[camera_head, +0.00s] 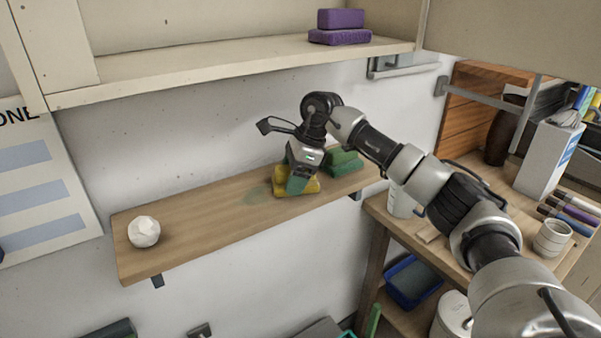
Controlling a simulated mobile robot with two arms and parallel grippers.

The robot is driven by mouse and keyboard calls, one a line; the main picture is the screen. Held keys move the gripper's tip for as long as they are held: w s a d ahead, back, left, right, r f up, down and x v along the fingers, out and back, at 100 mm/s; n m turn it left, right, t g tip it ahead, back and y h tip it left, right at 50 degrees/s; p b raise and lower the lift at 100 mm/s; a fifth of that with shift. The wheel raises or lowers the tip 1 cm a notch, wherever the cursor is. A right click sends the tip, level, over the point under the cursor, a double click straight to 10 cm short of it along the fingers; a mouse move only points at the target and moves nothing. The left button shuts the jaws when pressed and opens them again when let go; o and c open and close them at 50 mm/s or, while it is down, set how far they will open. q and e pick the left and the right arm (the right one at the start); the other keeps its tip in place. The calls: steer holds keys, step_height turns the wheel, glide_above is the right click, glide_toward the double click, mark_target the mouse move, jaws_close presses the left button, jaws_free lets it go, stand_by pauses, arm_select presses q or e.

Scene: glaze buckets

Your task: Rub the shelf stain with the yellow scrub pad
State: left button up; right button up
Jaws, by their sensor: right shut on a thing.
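The yellow scrub pad (282,184) is on the wooden shelf (195,220), under my right gripper (297,181). My right gripper points down and is shut on the pad, hiding part of it. A faint greenish stain (256,194) shows on the shelf just left of the pad. The pad is at or over the stain's right end; I cannot tell how much stain it covers. My left gripper is not in view.
A green pad (343,162) sits right of the gripper on the shelf. A white faceted ball (144,231) is at the shelf's left end. Purple pads (340,36) lie on the upper shelf (230,64). A workbench with a white cup (552,238) stands at right.

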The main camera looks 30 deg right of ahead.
mark_target(221, 206)
steer(key=shift+s+a+b, duration=0.1)
steer(key=shift+a+b, duration=0.2)
steer(key=shift+a, duration=7.1)
steer(key=shift+w+d+f, duration=0.1)
steer(key=shift+w, duration=0.8)
steer(key=shift+w+d, duration=0.15)
steer(key=shift+d, duration=3.95)
steer(key=shift+w+d+p, duration=0.15)
steer(key=shift+d+p, duration=0.2)
steer(key=shift+d, duration=4.4)
steer(key=shift+a, duration=1.95)
steer(key=shift+s+a, duration=0.2)
steer(key=shift+a, duration=5.05)
steer(key=shift+s+a, duration=0.1)
steer(key=shift+a, duration=1.65)
